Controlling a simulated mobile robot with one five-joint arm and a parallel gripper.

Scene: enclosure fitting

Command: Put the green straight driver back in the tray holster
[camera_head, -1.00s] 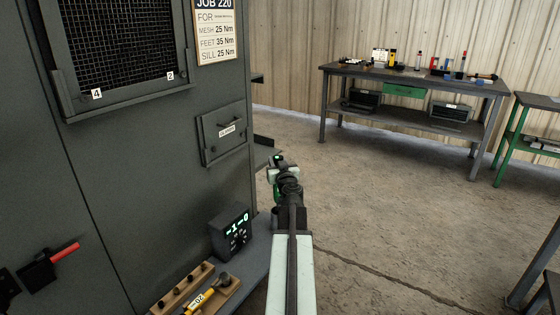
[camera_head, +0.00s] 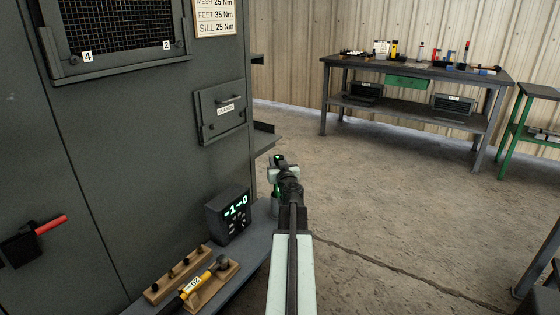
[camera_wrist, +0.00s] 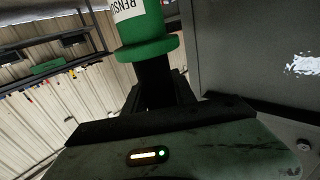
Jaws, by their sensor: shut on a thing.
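My gripper (camera_head: 279,168) is out ahead at the end of my arm, in front of the dark cabinet's right edge in the head view. It is shut on the green driver, which shows only as a small green patch (camera_head: 275,191) there. In the wrist view the driver (camera_wrist: 146,45) is a green flanged body with a white, partly cut-off label, and the dark jaws (camera_wrist: 155,88) are just below its flange. Its tip is out of view. I cannot make out the tray holster in either view.
A grey ledge (camera_head: 258,243) by the cabinet (camera_head: 110,170) carries a display box (camera_head: 228,213) and a wooden rack (camera_head: 157,291) with a yellow-handled tool (camera_head: 196,286). A workbench (camera_head: 415,73) stands at the back. Open floor (camera_head: 390,190) lies to the right.

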